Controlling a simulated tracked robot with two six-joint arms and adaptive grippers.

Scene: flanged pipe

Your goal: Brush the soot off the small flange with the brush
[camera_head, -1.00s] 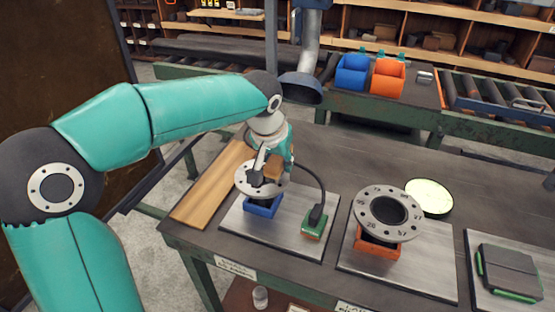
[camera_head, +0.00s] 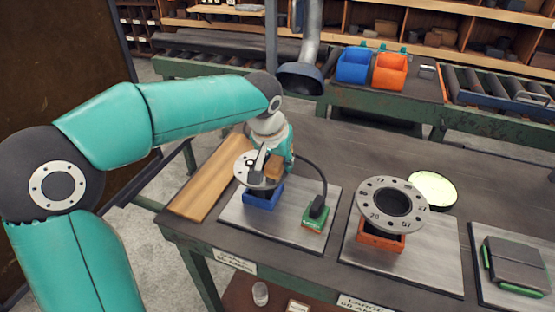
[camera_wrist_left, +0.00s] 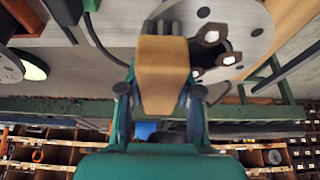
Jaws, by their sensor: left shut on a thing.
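The small flange (camera_head: 243,172) is a pale ring with bolt holes, resting on a blue stand (camera_head: 262,199) on a metal plate. It also shows in the left wrist view (camera_wrist_left: 247,17). My left gripper (camera_head: 280,163) is over the flange's right side, shut on the brush (camera_head: 273,170). The brush's tan block (camera_wrist_left: 163,72) sits between the fingers (camera_wrist_left: 160,95) in the left wrist view and overlaps the flange; I cannot tell whether it touches. Gripper and brush hide part of the flange, and soot cannot be made out clearly. My right gripper is not in view.
A large flange (camera_head: 370,195) on an orange stand (camera_head: 380,238) is to the right. A black-and-green device (camera_head: 316,212) with a cable stands close to the small flange. A wooden board (camera_head: 205,185) lies left. A round yellowish dish (camera_head: 433,188) is behind the large flange.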

